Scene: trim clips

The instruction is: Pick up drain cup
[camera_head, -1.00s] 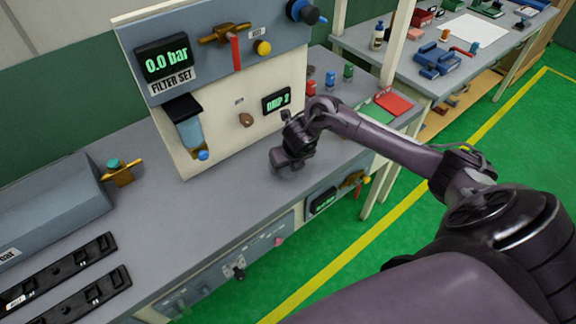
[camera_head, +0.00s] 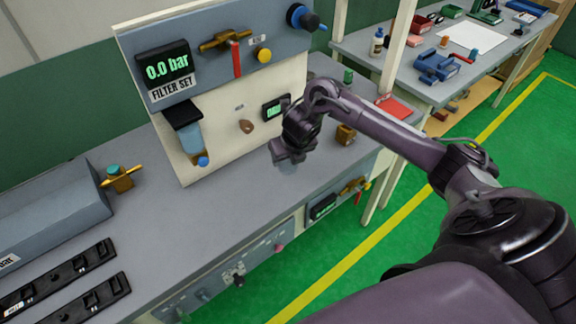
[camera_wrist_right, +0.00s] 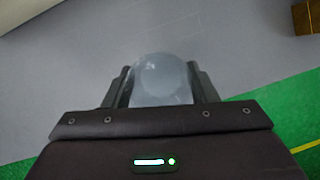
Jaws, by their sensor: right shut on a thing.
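The drain cup, a clear pale cup (camera_head: 288,165), is at my right gripper (camera_head: 288,157), in front of the filter panel's right part. In the right wrist view the cup (camera_wrist_right: 162,80) sits between the two dark fingers of my right gripper (camera_wrist_right: 163,86), which is shut on it. I look down on its round form there. The gripper and arm hide much of the cup in the head view, and I cannot tell how far its base is from the bench. My left gripper is not in view.
The filter panel (camera_head: 221,82) stands behind the gripper. A brass block (camera_head: 345,135) is on the bench to the right. The grey bench (camera_head: 215,215) is clear to the left, up to the grey housing (camera_head: 50,210) and black rails (camera_head: 65,270).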

